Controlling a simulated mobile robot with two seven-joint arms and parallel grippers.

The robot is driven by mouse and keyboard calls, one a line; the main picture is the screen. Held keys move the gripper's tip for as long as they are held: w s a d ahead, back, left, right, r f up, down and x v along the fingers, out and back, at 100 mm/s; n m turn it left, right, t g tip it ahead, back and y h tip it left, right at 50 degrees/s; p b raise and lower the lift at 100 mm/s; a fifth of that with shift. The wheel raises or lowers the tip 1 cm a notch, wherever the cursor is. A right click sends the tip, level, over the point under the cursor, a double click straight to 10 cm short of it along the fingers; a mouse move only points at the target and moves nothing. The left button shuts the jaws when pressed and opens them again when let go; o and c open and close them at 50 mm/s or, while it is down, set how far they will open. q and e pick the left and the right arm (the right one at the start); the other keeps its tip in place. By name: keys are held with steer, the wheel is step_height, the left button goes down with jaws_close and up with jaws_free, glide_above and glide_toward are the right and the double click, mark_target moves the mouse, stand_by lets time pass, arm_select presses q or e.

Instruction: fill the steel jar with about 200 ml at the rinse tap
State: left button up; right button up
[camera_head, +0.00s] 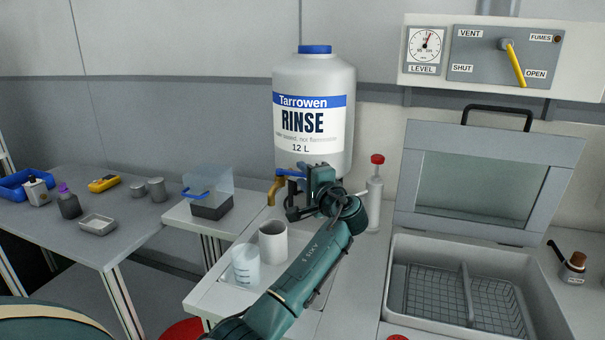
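The rinse tap (277,187) is a brass spout with a blue lever (290,172), low on the front of the big white RINSE jug (312,118). A pale grey, open-topped cylinder (272,243), which looks like the steel jar, stands upright below the tap. Its inside level is not visible. A clear graduated beaker (246,264) stands in front of it to the left. My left gripper (305,182) is at the tap, close to the blue lever. Its fingers are partly hidden, so I cannot tell contact or opening. My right gripper is out of view.
A clear box with a dark base (211,205) stands left of the tap. A red-capped bottle (374,195) stands right of my gripper. A basin with mesh baskets (465,290) has its lid (488,180) raised. The left table (125,230) holds small tins, bottles and a tray.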

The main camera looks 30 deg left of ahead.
arm_select(q)
steer(key=shift+w+a, duration=0.3)
steer(key=shift+a, duration=0.15)
jaws_close()
stand_by(0.4)
